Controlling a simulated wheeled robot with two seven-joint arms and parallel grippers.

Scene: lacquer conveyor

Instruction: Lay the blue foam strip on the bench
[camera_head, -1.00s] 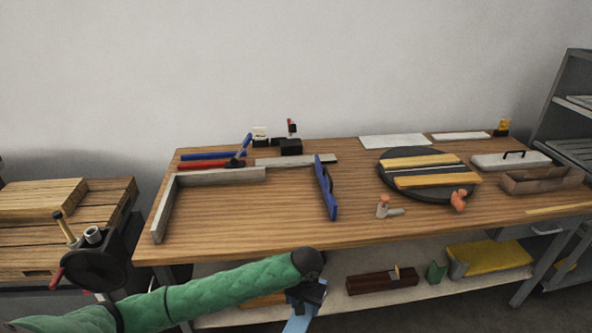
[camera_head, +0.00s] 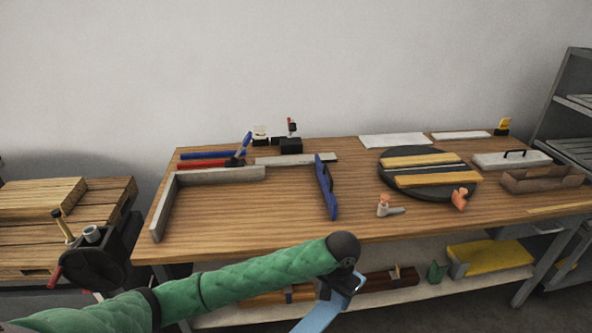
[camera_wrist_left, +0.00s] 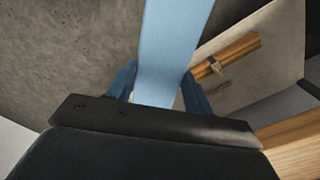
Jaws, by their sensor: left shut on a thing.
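A light blue foam strip (camera_head: 322,313) is held by my left gripper (camera_head: 352,285) in front of the bench's front edge, low in the head view. In the left wrist view the strip (camera_wrist_left: 170,45) runs up and away from between the fingers of the left gripper (camera_wrist_left: 160,88), which is shut on it. The wooden bench (camera_head: 270,222) lies behind and above the gripper in the picture; the strip is apart from its top. My right gripper is not in view.
On the bench are a grey L-shaped fence (camera_head: 215,176), a dark blue bar (camera_head: 326,188), a round black turntable (camera_head: 420,195) with wooden strips and a grey-orange clamp (camera_head: 388,208). The bench top between fence and blue bar is clear. A lower shelf (camera_head: 420,291) holds several things.

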